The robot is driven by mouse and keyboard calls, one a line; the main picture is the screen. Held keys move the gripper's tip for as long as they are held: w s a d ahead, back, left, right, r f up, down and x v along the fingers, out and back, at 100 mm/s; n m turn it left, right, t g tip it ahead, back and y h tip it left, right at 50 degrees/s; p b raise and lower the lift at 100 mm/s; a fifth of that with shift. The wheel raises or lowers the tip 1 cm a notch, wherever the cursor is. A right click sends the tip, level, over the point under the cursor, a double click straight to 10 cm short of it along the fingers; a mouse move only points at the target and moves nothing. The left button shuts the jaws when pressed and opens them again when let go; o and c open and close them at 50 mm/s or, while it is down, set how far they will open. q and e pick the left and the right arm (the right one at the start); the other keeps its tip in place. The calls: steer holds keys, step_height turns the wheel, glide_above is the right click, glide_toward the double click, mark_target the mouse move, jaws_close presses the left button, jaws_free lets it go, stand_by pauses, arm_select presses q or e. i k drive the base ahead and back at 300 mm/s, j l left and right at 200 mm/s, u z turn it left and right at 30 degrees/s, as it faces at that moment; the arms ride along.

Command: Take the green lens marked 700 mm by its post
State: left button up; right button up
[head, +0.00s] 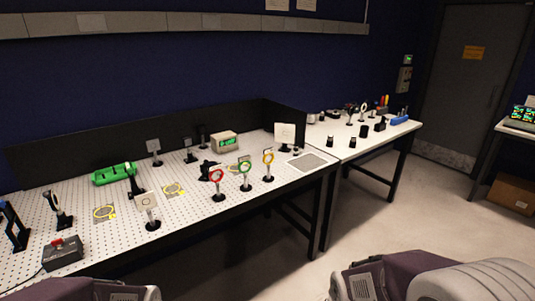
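A green-ringed lens (245,167) stands upright on a thin post (246,181) with a dark round base near the front edge of the perforated bench (185,208). Any marking on the green lens is too small to read. Parts of my two arms show at the bottom edge, well apart from the lens. Neither of my grippers is in view.
A grey mesh plate (307,160) lies to the right. A second table (365,144) adjoins the bench. Floor (285,260) in front is clear.

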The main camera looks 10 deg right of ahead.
mark_target(245, 166)
steer(key=i+l+u, duration=0.1)
steer(key=i, duration=0.35)
steer(key=i+l+u, duration=0.1)
steer(key=i+l, duration=0.15)
steer(key=i, duration=0.2)
steer(key=i+l+u, duration=0.1)
steer(key=i, duration=0.3)
steer(key=i+l+u, duration=0.1)
steer(key=i+l, duration=0.25)
steer(key=i, duration=0.1)
